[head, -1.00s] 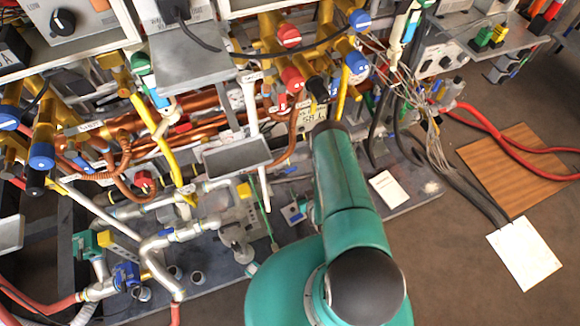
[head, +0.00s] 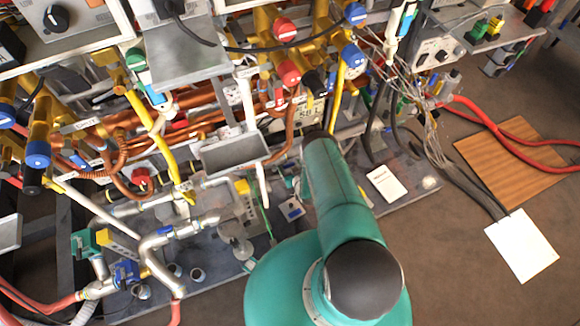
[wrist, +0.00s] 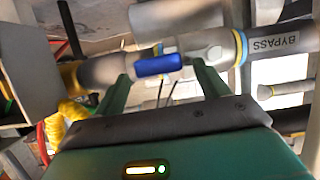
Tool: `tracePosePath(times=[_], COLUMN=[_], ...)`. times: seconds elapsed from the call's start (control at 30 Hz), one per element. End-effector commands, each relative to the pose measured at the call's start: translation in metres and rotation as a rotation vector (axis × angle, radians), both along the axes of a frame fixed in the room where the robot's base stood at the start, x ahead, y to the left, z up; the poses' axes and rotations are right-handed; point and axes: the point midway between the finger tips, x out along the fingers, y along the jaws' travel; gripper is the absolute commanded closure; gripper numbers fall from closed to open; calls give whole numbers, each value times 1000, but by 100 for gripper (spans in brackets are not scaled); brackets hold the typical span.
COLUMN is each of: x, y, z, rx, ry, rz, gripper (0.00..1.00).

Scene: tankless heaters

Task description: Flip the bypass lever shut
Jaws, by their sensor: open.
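The bypass lever (wrist: 158,64) is a short blue handle on a grey valve body, seen in the wrist view. It appears roughly in line with the grey pipe (wrist: 285,42), which has a "BYPASS" label and runs across the top. My gripper (wrist: 160,78) is open, with one green finger at each side of the blue handle. The fingertips are close to the handle; I cannot tell if either touches it. In the head view my arm hides the gripper, and I cannot pick out the bypass lever there.
In the wrist view a grey panel (wrist: 27,75) stands at left, beside a yellow corrugated hose (wrist: 72,120). The head view shows crowded pipes and valves, a grey tray (head: 235,153), red hoses (head: 485,115) and a wooden board (head: 520,160) on open floor at right.

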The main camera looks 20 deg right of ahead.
Motion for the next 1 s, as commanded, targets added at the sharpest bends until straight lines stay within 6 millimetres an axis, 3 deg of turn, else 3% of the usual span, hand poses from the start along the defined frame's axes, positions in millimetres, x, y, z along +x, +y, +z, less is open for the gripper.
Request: tracePosePath(times=[0.33, 0.6, 0.67, 1.0], x=[5, 5, 5, 5], y=[0, 0, 0, 5], z=[-1, -1, -1, 0], rx=[0, 0, 0, -12], ry=[-1, 0, 0, -1], rz=[0, 0, 0, 1], gripper=[28, 81, 89, 90])
